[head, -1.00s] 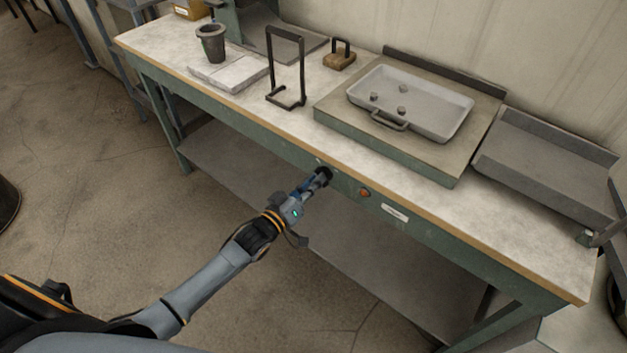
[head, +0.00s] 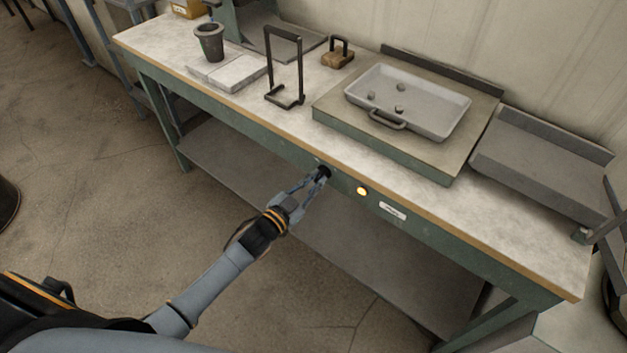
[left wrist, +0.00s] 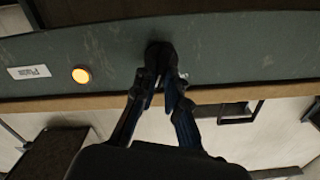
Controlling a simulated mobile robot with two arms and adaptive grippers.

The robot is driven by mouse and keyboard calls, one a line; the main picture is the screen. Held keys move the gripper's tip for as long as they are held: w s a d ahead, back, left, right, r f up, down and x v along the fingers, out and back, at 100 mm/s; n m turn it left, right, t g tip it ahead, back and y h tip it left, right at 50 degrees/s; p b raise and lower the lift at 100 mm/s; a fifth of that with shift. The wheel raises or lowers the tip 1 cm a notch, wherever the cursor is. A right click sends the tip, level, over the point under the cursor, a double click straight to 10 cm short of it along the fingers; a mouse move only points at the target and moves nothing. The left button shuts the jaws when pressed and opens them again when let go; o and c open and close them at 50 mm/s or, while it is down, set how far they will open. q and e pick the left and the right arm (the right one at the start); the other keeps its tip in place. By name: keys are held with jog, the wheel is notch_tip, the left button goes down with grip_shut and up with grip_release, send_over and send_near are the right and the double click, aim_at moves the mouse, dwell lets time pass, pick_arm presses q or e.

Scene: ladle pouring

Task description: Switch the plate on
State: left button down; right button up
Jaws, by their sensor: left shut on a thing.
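The plate (head: 330,132) is a flat slab with a green front edge on the workbench, holding a pale tray (head: 440,117) with a few small lumps in it. A black knob (head: 324,171) sits on the bench's green front panel. An indicator lamp (head: 362,191) beside it glows yellow; it also shows in the left wrist view (left wrist: 82,75). My left gripper (head: 319,176) is shut on the knob, its fingertips against the panel in the left wrist view (left wrist: 162,80). The fingers partly hide the knob. My right gripper is not clearly visible.
A white label (head: 393,211) is right of the lamp. On the bench stand a dark cup (head: 211,43) on pale blocks, a black frame stand (head: 284,70), a handled block (head: 338,54) and a grey open tray (head: 540,165). A lower shelf (head: 235,170) runs beneath.

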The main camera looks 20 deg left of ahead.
pick_arm(q)
jog(key=shift+d+m, duration=0.1)
jog(key=shift+m, duration=2.1)
jog(key=c, duration=1.4)
grip_release()
jog(key=shift+s, duration=0.1)
jog(key=v, duration=1.2)
